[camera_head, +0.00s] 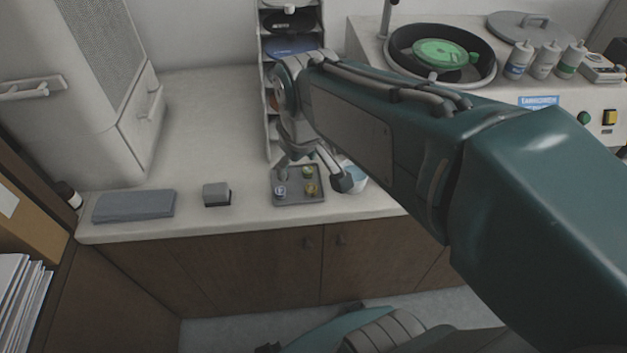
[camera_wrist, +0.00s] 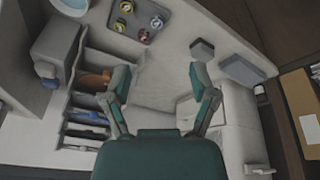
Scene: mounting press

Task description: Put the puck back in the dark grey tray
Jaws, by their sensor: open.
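The dark grey tray (camera_head: 297,202) lies on the counter near its front edge, and it also shows at the top of the wrist view (camera_wrist: 138,17). I cannot tell which puck the task means. No puck shows outside the tray. My gripper (camera_head: 312,174) is open and appears over the tray in the head view. In the wrist view its spread fingers (camera_wrist: 160,80) hold nothing, and the tray lies beyond them.
A shelf rack (camera_head: 268,130) stands behind. The polishing machine (camera_head: 480,85) is at the right. Counter space behind the block is free.

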